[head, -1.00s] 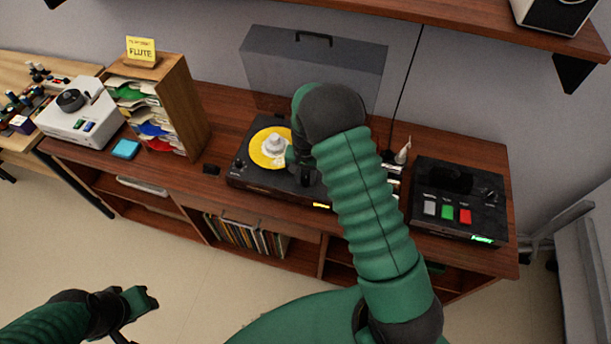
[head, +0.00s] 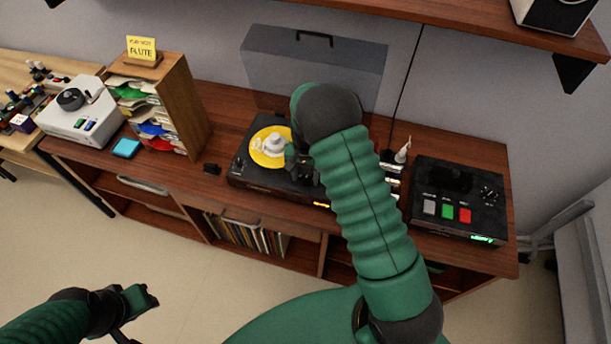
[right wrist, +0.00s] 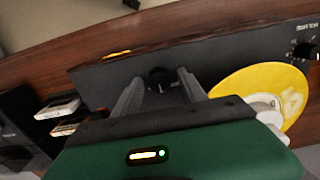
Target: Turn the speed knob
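The black turntable (head: 262,183) with a yellow record (head: 270,147) stands on the wooden cabinet. My right gripper (head: 303,172) is over its right part, largely hidden by my forearm. In the right wrist view, my right gripper (right wrist: 158,88) is open, its two grey fingers spread. A small black knob (right wrist: 158,77) with a light pointer mark shows between the fingers; contact cannot be told. Another knob (right wrist: 304,49) with marks around it sits at the far right of the deck. I cannot read which is the speed knob. My left gripper (head: 138,308) hangs low, away from the cabinet.
A black box with grey, green and red buttons (head: 447,212) stands on the right. A grey lid (head: 310,65) is behind the turntable. A wooden sleeve rack (head: 183,105) and a white device (head: 78,118) are at left. A wooden shelf (head: 440,18) overhangs the back.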

